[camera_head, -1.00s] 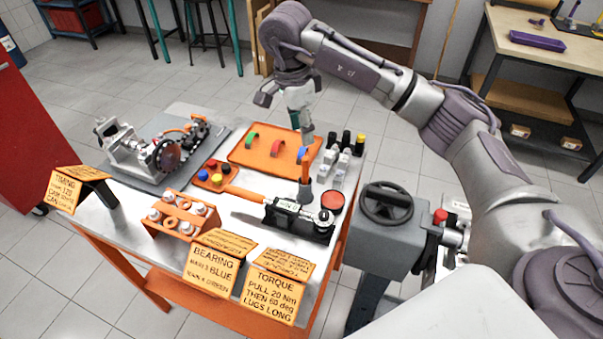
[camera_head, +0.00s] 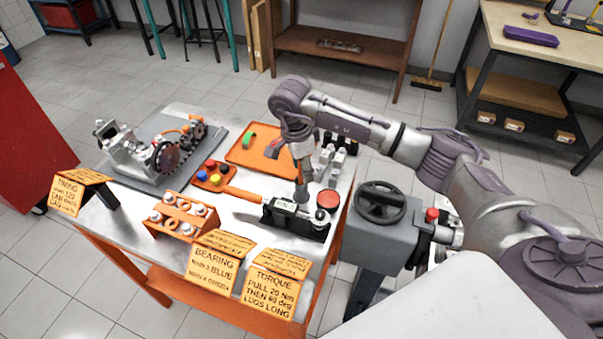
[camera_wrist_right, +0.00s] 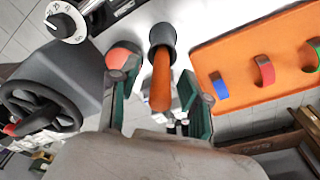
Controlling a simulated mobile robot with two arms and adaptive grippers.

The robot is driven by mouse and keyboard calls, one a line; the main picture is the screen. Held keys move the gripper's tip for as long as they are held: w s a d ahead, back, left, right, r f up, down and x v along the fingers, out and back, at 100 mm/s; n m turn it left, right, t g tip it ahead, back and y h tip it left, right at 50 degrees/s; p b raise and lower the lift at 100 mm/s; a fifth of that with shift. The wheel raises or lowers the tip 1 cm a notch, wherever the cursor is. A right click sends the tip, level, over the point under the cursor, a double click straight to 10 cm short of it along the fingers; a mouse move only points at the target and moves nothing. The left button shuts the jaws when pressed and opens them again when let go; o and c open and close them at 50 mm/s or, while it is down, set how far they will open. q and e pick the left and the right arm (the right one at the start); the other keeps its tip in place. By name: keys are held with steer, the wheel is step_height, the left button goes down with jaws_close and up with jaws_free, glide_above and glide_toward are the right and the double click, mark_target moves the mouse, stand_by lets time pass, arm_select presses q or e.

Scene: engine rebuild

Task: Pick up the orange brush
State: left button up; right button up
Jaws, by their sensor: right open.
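The orange brush (camera_wrist_right: 160,82) stands handle-up in a dark grey cup (camera_wrist_right: 162,37) in the right wrist view. Only its orange handle shows; its lower end is hidden in the cup. In the head view the cup (camera_head: 301,196) stands on the steel table, and my right gripper covers most of the brush. My right gripper (camera_head: 301,172) points down over the cup. In the right wrist view its green-padded fingers (camera_wrist_right: 157,102) are open, one on each side of the handle, with gaps visible. My left gripper is not in view.
An orange tray (camera_head: 240,162) with coloured arch pieces lies behind the cup. A torque tester (camera_head: 295,219) and a red round lid (camera_head: 327,199) are close in front and right. Small bottles (camera_head: 335,160) stand behind right. A vise-like grey machine with a handwheel (camera_head: 380,203) stands beside the table.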

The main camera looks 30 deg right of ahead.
jaws_close()
step_height(320, 180, up, 9)
steer(key=shift+f+b, duration=0.1)
steer(key=shift+b, duration=1.05)
steer(key=shift+r, duration=0.6)
